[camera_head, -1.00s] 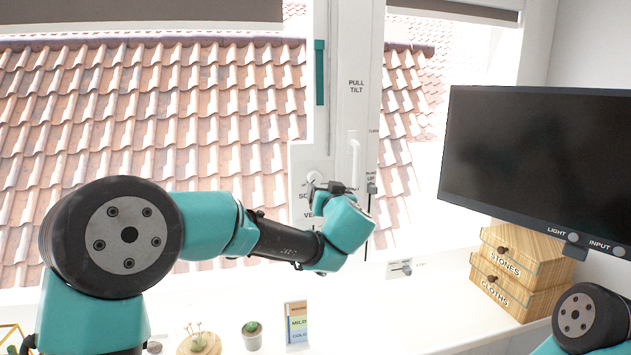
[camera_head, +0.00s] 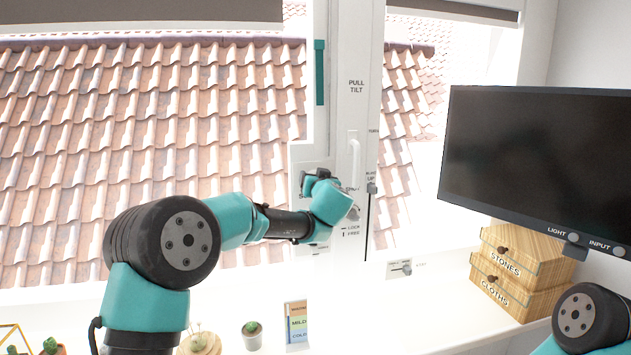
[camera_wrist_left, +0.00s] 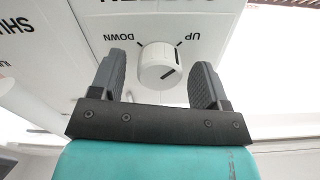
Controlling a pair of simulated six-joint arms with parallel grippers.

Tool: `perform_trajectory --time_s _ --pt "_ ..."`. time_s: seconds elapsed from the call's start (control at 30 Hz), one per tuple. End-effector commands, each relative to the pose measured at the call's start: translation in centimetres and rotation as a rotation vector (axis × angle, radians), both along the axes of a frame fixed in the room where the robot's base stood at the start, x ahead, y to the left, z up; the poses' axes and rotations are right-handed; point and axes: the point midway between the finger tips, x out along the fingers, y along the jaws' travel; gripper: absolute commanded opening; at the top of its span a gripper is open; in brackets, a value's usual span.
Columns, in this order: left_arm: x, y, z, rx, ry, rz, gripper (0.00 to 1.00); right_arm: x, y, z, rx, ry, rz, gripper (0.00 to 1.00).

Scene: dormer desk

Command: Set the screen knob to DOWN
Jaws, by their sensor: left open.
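The screen knob (camera_wrist_left: 158,64) is a white round dial on a white panel, with the words DOWN and UP printed beside it in the left wrist view. My left gripper (camera_wrist_left: 160,72) is open, with one dark finger on each side of the knob and visible gaps between. In the head view my left gripper (camera_head: 308,182) is at the window-frame panel and hides the knob. My right gripper is out of view.
A white handle (camera_head: 354,160) and a LOCK/FREE control (camera_head: 352,214) are right of the left gripper. A monitor (camera_head: 540,160) stands at right above wooden drawers (camera_head: 515,285). A small potted cactus (camera_head: 252,335) and a colored card (camera_head: 296,322) are on the desk below.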

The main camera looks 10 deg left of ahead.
Motion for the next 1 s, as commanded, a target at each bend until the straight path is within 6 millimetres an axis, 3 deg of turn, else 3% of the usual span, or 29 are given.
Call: perform_trajectory --time_s 0.1,0.6,1.0 --pt "-0.03 -0.01 0.01 0.0 0.0 0.0 0.69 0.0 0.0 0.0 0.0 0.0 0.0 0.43" --pt "-0.05 -0.03 0.02 0.0 0.0 0.0 0.21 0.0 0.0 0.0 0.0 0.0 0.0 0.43" --pt "-0.05 -0.03 0.02 0.042 0.018 0.0 0.2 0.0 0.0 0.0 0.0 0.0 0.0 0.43"
